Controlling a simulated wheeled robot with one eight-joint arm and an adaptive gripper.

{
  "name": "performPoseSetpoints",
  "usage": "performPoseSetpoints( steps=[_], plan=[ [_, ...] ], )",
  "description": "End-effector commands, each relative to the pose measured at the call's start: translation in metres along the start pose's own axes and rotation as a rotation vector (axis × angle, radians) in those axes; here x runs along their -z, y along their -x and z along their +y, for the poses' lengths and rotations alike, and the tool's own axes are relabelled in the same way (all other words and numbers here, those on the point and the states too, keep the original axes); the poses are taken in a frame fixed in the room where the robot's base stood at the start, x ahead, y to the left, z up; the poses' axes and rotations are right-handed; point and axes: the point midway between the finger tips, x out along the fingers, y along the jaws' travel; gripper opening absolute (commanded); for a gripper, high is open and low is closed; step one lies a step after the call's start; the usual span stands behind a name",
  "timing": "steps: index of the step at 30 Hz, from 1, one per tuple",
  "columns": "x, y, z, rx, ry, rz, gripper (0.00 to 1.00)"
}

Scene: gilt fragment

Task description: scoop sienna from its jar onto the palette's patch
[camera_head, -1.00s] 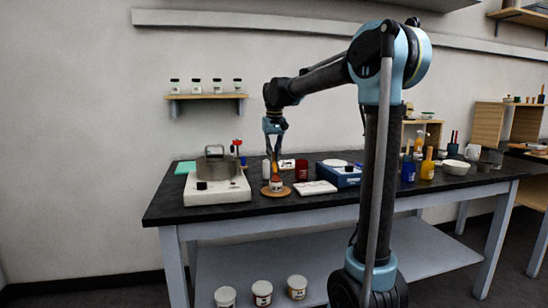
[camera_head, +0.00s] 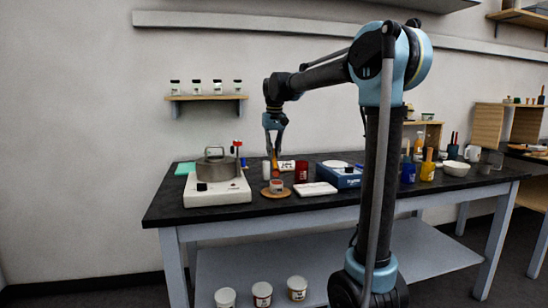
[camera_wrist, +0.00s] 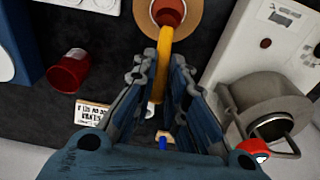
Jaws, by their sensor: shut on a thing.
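My gripper (camera_head: 274,148) is above the jar, shut on an orange-yellow handled scoop (camera_wrist: 163,60). The scoop hangs down over the jar; its tip is too small to make out, as is any paint on it. A flat white slab (camera_head: 315,188) with dark marks lies right of the jar, possibly the palette; its patch is not clear.
A hotplate (camera_head: 217,193) with a metal pot (camera_head: 215,168) is close on the left. A red cup (camera_head: 301,171) and a blue scale (camera_head: 341,175) stand behind and right. A small sign (camera_wrist: 92,112) is at the back. Coloured jars and a bowl (camera_head: 456,168) are farther right.

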Motion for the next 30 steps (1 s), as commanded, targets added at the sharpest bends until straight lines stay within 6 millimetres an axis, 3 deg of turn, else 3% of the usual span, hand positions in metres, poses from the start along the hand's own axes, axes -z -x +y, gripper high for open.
performPoseSetpoints(
  steps=[21, 30],
  plan=[
    [0.005, 0.045, 0.000, 0.000, 0.000, 0.000, 0.00],
    [0.005, 0.048, 0.000, 0.000, 0.000, 0.000, 0.00]
  ],
)
